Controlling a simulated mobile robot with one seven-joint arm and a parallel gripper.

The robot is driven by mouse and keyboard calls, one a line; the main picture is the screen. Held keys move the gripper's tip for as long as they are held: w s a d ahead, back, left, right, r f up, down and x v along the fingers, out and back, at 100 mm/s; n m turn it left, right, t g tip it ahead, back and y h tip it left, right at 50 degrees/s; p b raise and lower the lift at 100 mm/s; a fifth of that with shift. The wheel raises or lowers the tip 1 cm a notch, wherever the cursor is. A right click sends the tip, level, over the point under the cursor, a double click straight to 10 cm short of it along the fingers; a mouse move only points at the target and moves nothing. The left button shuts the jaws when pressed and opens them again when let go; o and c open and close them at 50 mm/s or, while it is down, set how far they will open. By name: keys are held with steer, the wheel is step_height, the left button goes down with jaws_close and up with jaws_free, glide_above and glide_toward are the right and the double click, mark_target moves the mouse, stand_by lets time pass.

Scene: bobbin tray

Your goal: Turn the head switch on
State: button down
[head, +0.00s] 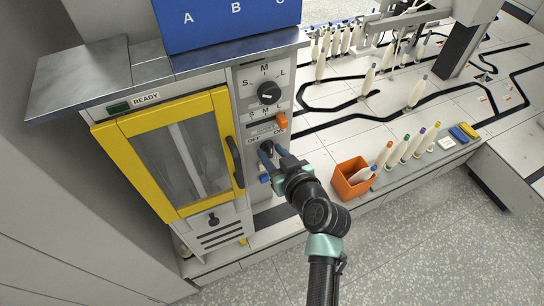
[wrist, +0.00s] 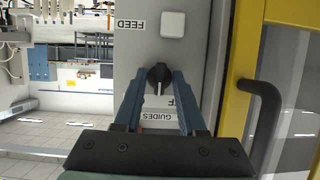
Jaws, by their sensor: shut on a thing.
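A black rotary switch (head: 266,146) with OFF and ON labels sits on the grey control panel (head: 246,84) of the cabinet. In the wrist view the same switch (wrist: 158,72) is between my blue fingertips, with a pale pointer line on it. My gripper (head: 271,151) is shut on this switch; it also fills the lower middle of the wrist view (wrist: 157,80). The fingers hide part of the panel lettering. GUIDES and FEED labels show upside down in the wrist view. I cannot read a label naming this switch.
A black S-M-L dial (head: 268,93) and an orange knob (head: 282,121) sit above the switch. The yellow-framed door (head: 165,155) with a dark handle (head: 234,162) is to the left. An orange bin (head: 352,182) and several bobbins stand on the table to the right.

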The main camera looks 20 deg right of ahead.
steer(key=m+y+b, duration=0.1)
steer(key=m, duration=0.2)
steer(key=shift+d+f+y+b, duration=0.15)
steer(key=shift+d+y+b, duration=0.05)
steer(key=shift+y+b, duration=0.2)
steer(key=shift+m+y+b, duration=0.5)
steer(key=shift+m+y, duration=0.3)
steer(key=shift+m, duration=0.3)
steer(key=c, duration=0.9)
jaws_free()
steer(key=shift+o, duration=0.2)
steer(key=v, duration=1.3)
steer(key=shift+f, duration=0.2)
